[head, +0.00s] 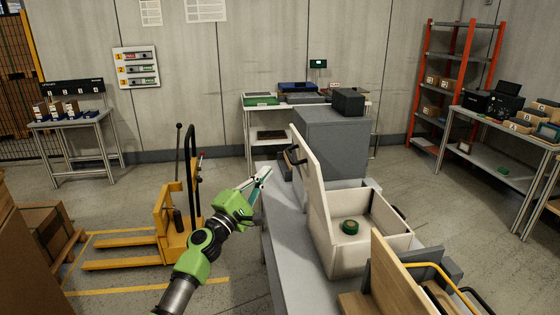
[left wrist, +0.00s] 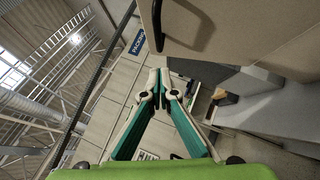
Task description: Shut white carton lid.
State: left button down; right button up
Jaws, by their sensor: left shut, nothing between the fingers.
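The white carton (head: 375,240) stands on the grey bench at centre right in the head view. Its lid (head: 310,170) is open and stands nearly upright along the carton's left side, with a dark handle (head: 292,156) on its outer face. A green round item (head: 350,227) lies inside the carton. My left gripper (head: 263,176) is shut and empty, to the left of the lid and apart from it. In the left wrist view the closed fingertips (left wrist: 160,76) are below the lid (left wrist: 240,30) and its dark handle (left wrist: 186,32). My right gripper is in no view.
The grey bench (head: 285,235) runs under the carton. A grey block (head: 332,140) stands behind the lid, and an open brown box (head: 398,275) is in front of the carton. A yellow pallet truck (head: 174,225) stands on the floor at left.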

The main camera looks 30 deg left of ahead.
pick_arm(q)
jog(key=shift+w+d+r+p, duration=0.55)
jog(key=shift+w+d, duration=0.25)
jog(key=shift+w, duration=0.1)
jog(key=shift+w+d+r+p, duration=0.55)
jog(key=shift+w+d, duration=0.2)
jog(key=shift+w, duration=0.1)
